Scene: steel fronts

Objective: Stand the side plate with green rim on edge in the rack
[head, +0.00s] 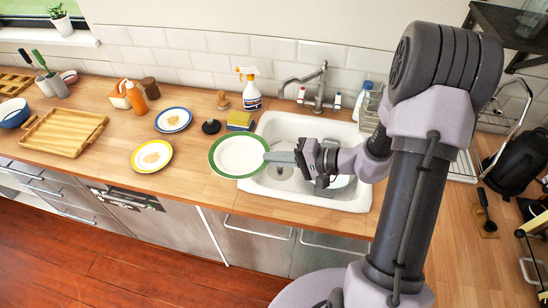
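The side plate with green rim (238,156) is in the head view, white in the middle, roughly level with its face up. It overlaps the left rim of the sink and the counter's front part. My gripper (272,157) is at the plate's right edge, its fingers seen edge-on and closed on the rim. The plate appears held above the counter. The rack (463,166) stands right of the sink, largely hidden behind my arm; some of its wires and its pale tray show on both sides of the arm.
The white sink (290,122) has a tap (318,90) behind it. A blue-rimmed plate (173,120) and a yellow-rimmed plate (152,156) with food marks lie left. A spray bottle (251,95) and sponge (240,119) stand behind. A black appliance (515,165) stands far right.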

